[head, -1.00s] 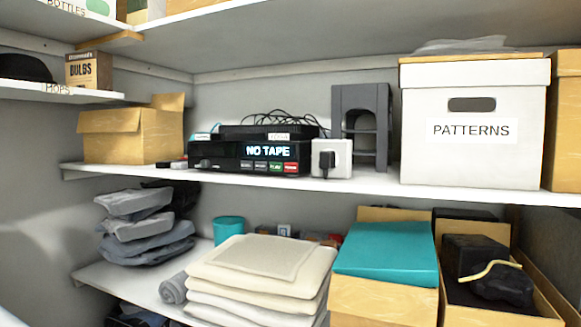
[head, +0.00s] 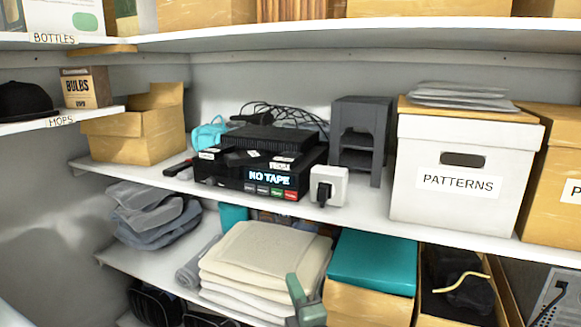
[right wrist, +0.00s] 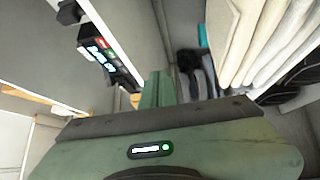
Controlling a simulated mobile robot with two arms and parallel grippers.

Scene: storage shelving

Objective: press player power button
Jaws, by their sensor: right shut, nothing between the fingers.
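The player (head: 232,177) is a black box on the middle shelf, its lit display reading "NO TAPE". A row of small buttons (head: 270,190), some green and red, runs below the display; I cannot tell which one is power. A black slatted box sits on top of the player. In the right wrist view the player (right wrist: 112,62) shows tilted at the upper left, with its lit display and coloured buttons. My green right gripper (head: 296,284) is shut and empty, below and in front of the player, apart from it. Its fingers (right wrist: 157,88) also show in the right wrist view. My left gripper is not seen.
A white plug adapter (head: 328,186) stands just right of the player, with a dark grey stand (head: 361,135) behind. The middle shelf edge (head: 360,222) lies above my gripper. Folded cream cloths (head: 262,250) and a teal-lidded box (head: 372,262) are below.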

